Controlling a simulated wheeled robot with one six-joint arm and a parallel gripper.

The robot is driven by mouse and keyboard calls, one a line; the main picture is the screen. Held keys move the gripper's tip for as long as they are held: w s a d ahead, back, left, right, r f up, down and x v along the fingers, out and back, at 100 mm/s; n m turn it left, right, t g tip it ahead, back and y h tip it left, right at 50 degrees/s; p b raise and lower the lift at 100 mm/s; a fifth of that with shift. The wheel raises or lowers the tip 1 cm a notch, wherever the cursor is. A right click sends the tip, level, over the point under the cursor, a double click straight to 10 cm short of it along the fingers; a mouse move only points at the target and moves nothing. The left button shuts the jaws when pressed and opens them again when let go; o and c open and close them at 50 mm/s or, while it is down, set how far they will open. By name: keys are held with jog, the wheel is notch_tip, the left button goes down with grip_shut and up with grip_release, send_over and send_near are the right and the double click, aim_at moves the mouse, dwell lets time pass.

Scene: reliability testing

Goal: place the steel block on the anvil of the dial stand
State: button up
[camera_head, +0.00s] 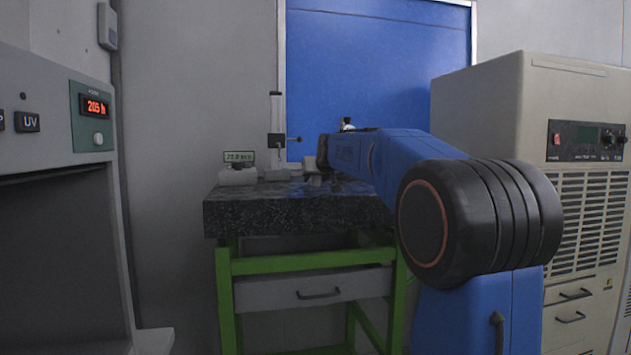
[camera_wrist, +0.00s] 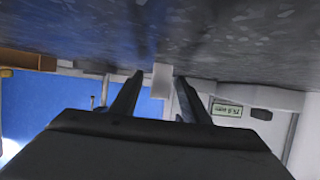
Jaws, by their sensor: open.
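In the wrist view, which looks upside down, a small pale grey block (camera_wrist: 162,78), likely the steel block, stands against the granite top between the tips of my open gripper (camera_wrist: 158,82). Finger contact is not clear. My fingers are too hidden there to make out. The dial stand (camera_head: 277,115) is a tall pale column at the back of the table, with a dark carriage and a short side arm. Its anvil is not clear.
The speckled granite table (camera_head: 290,212) stands on a green frame. The readout also shows in the wrist view (camera_wrist: 227,110). A beige cabinet (camera_head: 578,150) stands right.

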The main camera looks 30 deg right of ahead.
jog(key=shift+w+d+f, duration=0.15)
jog(key=shift+w, duration=0.35)
jog(key=shift+c, duration=0.3)
grip_shut()
